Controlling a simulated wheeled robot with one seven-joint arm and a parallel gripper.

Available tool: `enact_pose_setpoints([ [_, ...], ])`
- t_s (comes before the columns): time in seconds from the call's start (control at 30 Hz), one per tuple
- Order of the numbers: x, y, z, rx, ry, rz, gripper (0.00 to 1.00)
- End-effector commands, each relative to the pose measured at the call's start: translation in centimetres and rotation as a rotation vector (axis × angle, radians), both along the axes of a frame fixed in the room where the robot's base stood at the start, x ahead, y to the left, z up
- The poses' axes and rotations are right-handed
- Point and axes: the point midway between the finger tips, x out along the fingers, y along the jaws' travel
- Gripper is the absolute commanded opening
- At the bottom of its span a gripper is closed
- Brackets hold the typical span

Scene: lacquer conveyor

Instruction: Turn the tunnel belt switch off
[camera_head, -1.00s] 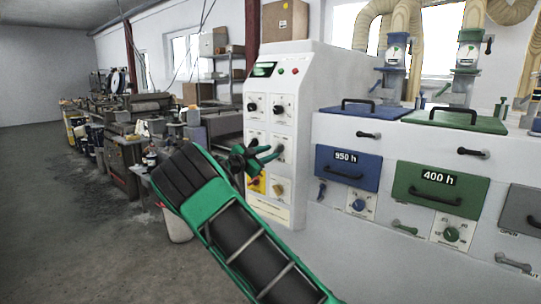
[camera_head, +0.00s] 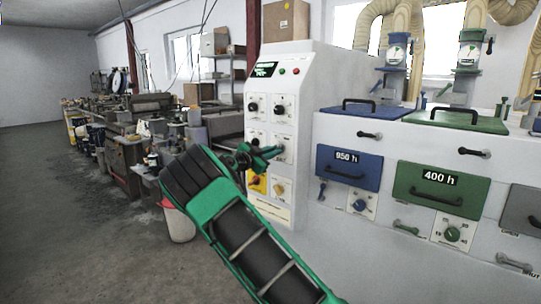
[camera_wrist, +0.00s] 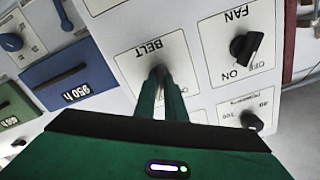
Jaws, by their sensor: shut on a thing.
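The belt switch is a dark knob (camera_wrist: 158,71) on a white plate marked BELT (camera_wrist: 142,57) in the wrist view, where the lettering appears upside down. My gripper's green fingers (camera_wrist: 160,88) are close together around this knob, shut on it. The knob is mostly hidden between the fingertips, so its on or off setting cannot be read. In the head view my gripper (camera_head: 270,153) reaches the middle right of the white control cabinet (camera_head: 305,100) and covers part of its panel.
A FAN knob (camera_wrist: 245,47) sits beside the BELT plate, with another dark knob (camera_wrist: 252,120) near it. The cabinet has a small lit display (camera_head: 265,71). Blue (camera_head: 347,168) and green (camera_head: 440,190) drawers with handles stand at the right. Open floor lies at the left.

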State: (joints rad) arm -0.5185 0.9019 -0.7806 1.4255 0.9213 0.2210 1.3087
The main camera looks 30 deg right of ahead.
Motion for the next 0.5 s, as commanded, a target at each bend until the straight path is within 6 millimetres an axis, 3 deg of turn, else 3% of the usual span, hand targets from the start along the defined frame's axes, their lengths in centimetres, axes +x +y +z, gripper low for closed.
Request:
enact_pose_setpoints([
  [0.27, -0.03, -0.53, -0.1, -0.029, 0.085, -0.001, 0.0],
  [0.5, -0.09, -0.63, -0.08, -0.092, 0.259, -0.003, 0.0],
])
